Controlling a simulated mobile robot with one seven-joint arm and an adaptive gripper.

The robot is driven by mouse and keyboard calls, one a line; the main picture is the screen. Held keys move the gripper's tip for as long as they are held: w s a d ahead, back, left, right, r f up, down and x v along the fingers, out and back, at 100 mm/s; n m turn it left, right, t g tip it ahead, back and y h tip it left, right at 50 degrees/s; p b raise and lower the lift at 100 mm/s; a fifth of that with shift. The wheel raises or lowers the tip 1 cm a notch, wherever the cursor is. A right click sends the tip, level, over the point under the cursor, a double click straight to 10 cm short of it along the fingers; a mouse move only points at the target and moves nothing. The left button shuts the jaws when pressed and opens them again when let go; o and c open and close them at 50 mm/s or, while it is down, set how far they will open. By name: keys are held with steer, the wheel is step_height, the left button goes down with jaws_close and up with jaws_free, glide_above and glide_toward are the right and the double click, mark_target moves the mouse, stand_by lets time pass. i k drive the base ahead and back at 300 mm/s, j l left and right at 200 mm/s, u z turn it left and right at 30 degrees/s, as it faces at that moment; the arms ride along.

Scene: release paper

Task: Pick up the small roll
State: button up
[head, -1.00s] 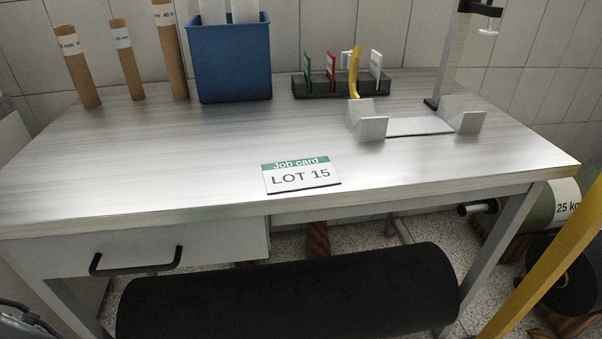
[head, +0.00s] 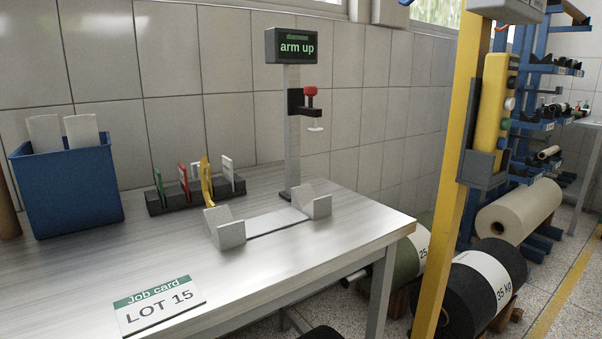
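Small rolls show on the blue rack at the far right. One pale small roll (head: 548,152) lies across a lower arm of the rack, and several dark or pale ones sit on the shelf above it. I cannot tell which of them the task means. My gripper is not in view.
The workbench (head: 270,259) holds a blue bin (head: 66,190), a card holder (head: 196,195), two grey V-shaped supports and a job card "LOT 15" (head: 158,304). A stand's display (head: 292,46) reads "arm up". A yellow post (head: 453,190) and large floor rolls (head: 482,287) stand right of the bench.

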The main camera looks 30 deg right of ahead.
mark_target(543, 156)
steer(key=l+z, duration=0.1)
steer(key=l, duration=1.7)
steer(key=l+z, duration=0.15)
steer(key=l, duration=0.75)
steer(key=i+l+z, duration=0.1)
steer(key=l, duration=0.8)
steer(key=i+l, duration=0.15)
steer(key=l, duration=0.75)
steer(key=i+l+z, duration=0.15)
steer(key=l, duration=0.75)
steer(key=i+l+z, duration=0.1)
steer(key=l, duration=0.8)
steer(key=i+l, duration=0.15)
steer(key=l, duration=1.1)
steer(key=i+l+z, duration=0.15)
steer(key=l, duration=0.7)
steer(key=i+l+z, duration=0.15)
steer(key=l, duration=1.1)
steer(key=k, duration=0.1)
